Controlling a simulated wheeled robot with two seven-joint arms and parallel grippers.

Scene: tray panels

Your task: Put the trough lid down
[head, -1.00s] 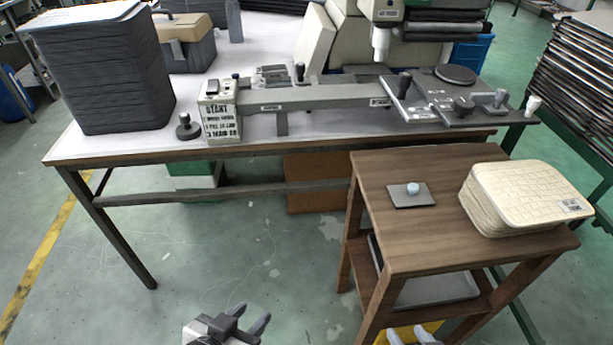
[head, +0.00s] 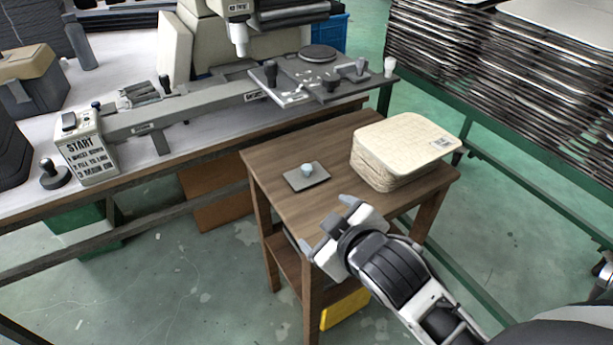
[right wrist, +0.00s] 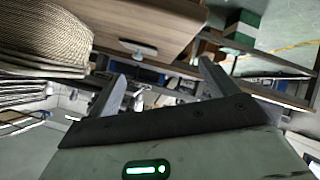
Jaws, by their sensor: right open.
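A small dark square plate with a pale blue knob, which looks like the trough lid (head: 299,181), lies flat on the left part of the wooden stand (head: 325,142). The long grey trough (head: 190,118) runs along the white bench behind it. My right gripper (head: 327,222) is open and empty at the stand's near edge, in front of the lid and apart from it. In the right wrist view, the open fingers (right wrist: 158,74) show with nothing between them. A pale knob-like piece shows small beyond them at the stand's edge. My left gripper is out of view.
A stack of cream woven panels (head: 400,150) fills the right of the stand. A START box (head: 88,153) stands at the trough's left end. A grey plate with several knobs (head: 300,75) is at its right end. Racks of dark trays (head: 450,45) stand at the right.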

